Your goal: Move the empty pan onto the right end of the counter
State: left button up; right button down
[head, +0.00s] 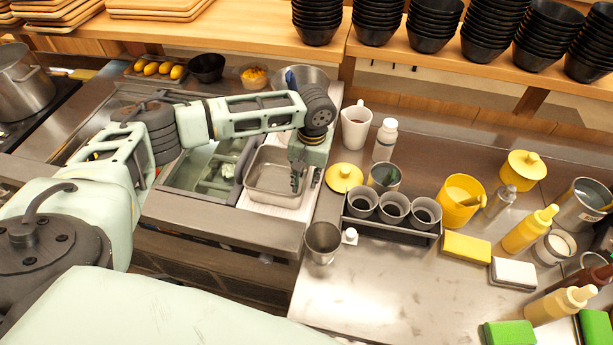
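The empty pan (265,183) is a rectangular steel pan on a pale surface left of the metal counter (390,285). Its inside looks bare. My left gripper (305,183) points down at the pan's right side. Its fingers look apart, one over the pan's inside and one near the outside of its right wall. I cannot tell whether they touch the pan. My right gripper is not in view.
A rack of dark cups (392,211), a steel cup (323,242) and a yellow lid (344,177) stand close right of the pan. Bottles, sponges and a yellow pot (460,200) crowd the counter's right. The front middle is clear. Black bowls (430,28) line the shelf.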

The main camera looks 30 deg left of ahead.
pick_arm(q)
jog(key=shift+r, duration=0.1)
notch_tip(320, 180, up, 12)
jog(key=b, duration=0.2)
jog(key=shift+d+b, duration=0.4)
